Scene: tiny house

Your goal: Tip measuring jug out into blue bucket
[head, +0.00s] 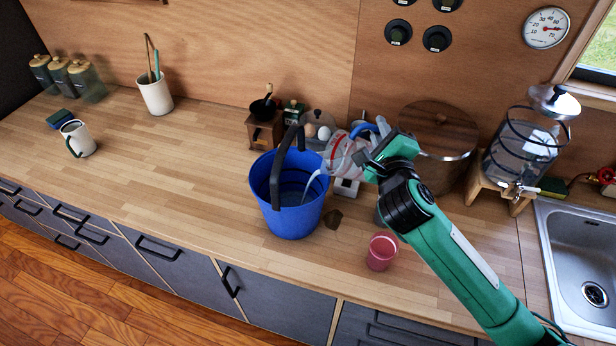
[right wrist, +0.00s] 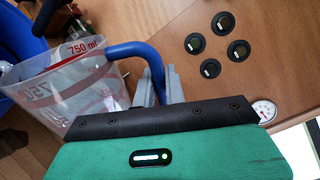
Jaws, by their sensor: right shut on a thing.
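The blue bucket (head: 291,215) stands upright on the wooden counter, its dark handle raised. The clear measuring jug (head: 340,155) with red markings and a blue handle is tilted over the bucket's right rim. A pale stream runs from the jug down into the bucket. My right gripper (head: 376,140) is shut on the jug's blue handle, to the right of the bucket. In the right wrist view the jug (right wrist: 75,85) shows its red 750 ml mark, and the blue handle (right wrist: 135,48) runs into the jaws. The bucket shows partly behind it. My left gripper is not in view.
A pink cup (head: 381,252) stands near the front edge, below my right arm. A coffee grinder (head: 264,130) and an egg holder stand behind the bucket. A large lidded pot (head: 440,145), a glass dispenser (head: 520,150) and the sink (head: 580,260) are at right.

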